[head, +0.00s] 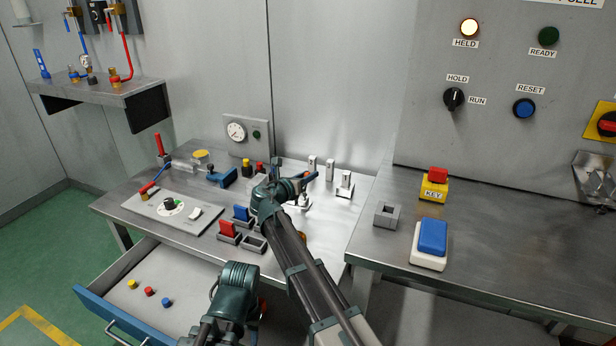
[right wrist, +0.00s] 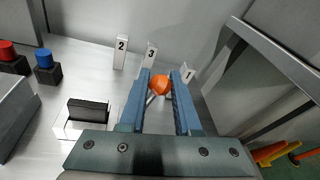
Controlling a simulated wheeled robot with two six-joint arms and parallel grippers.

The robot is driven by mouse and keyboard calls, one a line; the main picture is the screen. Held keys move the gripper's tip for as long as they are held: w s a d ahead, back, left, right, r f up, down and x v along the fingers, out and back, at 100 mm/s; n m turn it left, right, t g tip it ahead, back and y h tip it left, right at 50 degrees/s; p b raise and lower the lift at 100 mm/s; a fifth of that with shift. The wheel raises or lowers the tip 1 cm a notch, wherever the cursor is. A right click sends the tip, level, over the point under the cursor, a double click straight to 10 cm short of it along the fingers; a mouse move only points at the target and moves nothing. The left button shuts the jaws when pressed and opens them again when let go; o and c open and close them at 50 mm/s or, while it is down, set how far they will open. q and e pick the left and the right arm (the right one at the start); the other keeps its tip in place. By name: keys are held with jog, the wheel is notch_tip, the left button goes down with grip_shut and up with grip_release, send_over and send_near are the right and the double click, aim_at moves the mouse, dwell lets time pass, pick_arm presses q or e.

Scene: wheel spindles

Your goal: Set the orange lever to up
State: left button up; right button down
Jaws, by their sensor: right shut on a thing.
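The orange lever has a round orange knob (right wrist: 160,85) with a thin metal stem partly visible below it. In the right wrist view the knob sits between the two blue fingers of my right gripper (right wrist: 161,98), which is shut on it. The lever's base is mostly hidden by the gripper. My left gripper cannot be made out; only a dark green arm part shows at the bottom.
White posts marked 2 (right wrist: 120,53), 3 (right wrist: 149,56) and 1 (right wrist: 188,74) stand close around the lever. Red (head: 228,228) and blue (head: 241,213) blocks sit in holders nearby. A blue-fronted drawer (head: 113,318) stands open at the front left. A control panel (head: 500,130) rises at right.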

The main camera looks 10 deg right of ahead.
jog(key=c, duration=0.6)
grip_release()
jog(key=shift+a, duration=0.1)
jog(key=p+v, duration=0.1)
jog(key=v, duration=0.6)
jog(key=shift+s+a, duration=0.15)
jog(key=shift+s, duration=0.05)
